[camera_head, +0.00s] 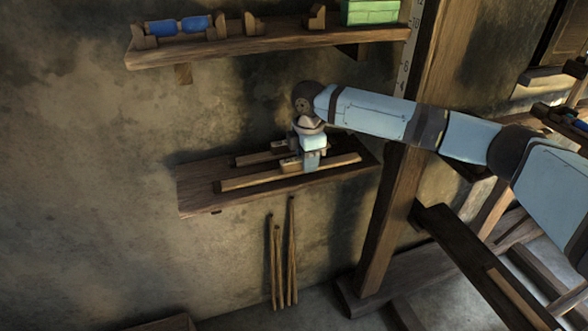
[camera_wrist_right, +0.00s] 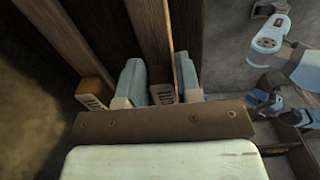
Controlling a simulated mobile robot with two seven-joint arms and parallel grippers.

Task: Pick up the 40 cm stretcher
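Two wooden bars lie side by side on the lower wall shelf (camera_head: 197,194): a front bar (camera_head: 245,183) and a rear bar (camera_head: 248,159). Each has a small pale block near its middle. I cannot read which is the 40 cm stretcher. My right gripper (camera_head: 311,165) points down at the front bar, right of its block. In the right wrist view, the two fingers (camera_wrist_right: 160,78) stand apart with a wooden bar (camera_wrist_right: 150,35) running between them. Whether they press on it is unclear. The gripper hides part of the rear bar.
An upper shelf (camera_head: 270,45) holds blue rolls (camera_head: 178,25), wooden holders and a green box (camera_head: 371,12). A thick upright post (camera_head: 385,220) with a scale stands right of the lower shelf. Several thin sticks (camera_head: 291,250) lean on the wall below.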

